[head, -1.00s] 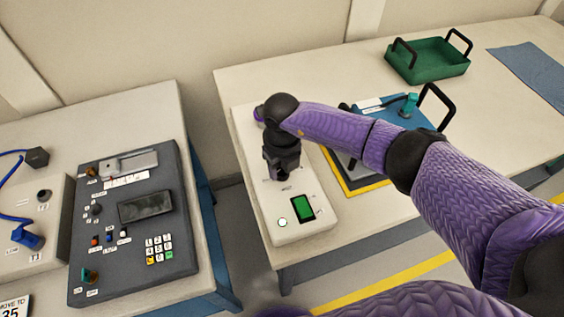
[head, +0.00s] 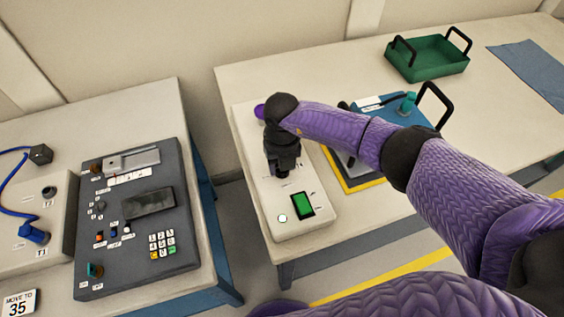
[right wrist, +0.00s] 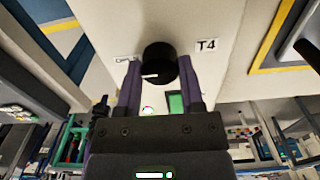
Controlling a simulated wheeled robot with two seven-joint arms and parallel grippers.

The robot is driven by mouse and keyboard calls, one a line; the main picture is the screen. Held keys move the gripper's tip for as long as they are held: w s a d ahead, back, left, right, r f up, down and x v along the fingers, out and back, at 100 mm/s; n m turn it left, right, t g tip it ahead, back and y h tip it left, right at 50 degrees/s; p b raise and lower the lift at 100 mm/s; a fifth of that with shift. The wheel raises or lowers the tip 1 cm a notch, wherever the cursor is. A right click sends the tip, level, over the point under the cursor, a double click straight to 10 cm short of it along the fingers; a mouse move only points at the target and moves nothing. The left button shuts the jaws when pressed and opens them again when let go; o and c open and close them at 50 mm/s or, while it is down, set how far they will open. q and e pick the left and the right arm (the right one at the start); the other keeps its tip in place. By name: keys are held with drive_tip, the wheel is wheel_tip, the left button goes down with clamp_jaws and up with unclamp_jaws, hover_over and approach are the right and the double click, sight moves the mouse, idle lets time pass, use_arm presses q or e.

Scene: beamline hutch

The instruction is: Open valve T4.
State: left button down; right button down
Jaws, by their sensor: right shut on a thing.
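The T4 valve is a black round knob (right wrist: 160,62) on a white panel box, with a T4 label (right wrist: 207,45) beside it in the right wrist view. A short white mark shows on the knob; a second small label (right wrist: 124,59) on its other side is too small to read surely. My right gripper (right wrist: 160,72) is shut on the knob, one finger on each side. In the head view my right gripper (head: 282,172) points down onto the white panel box (head: 265,205) and hides the knob. My left gripper is not in view.
The panel box has a green screen (head: 302,205) and a round white button (head: 283,218). A blue board (head: 388,103) with a black handle lies right of it, partly behind my arm. A grey keypad console (head: 175,215) stands left across a gap. A green tray (head: 428,62) is behind.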

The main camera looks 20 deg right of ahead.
drive_tip(key=shift+c, duration=1.1)
unclamp_jaws()
wheel_tip(320, 180, up, 10)
drive_tip(key=p, duration=0.3)
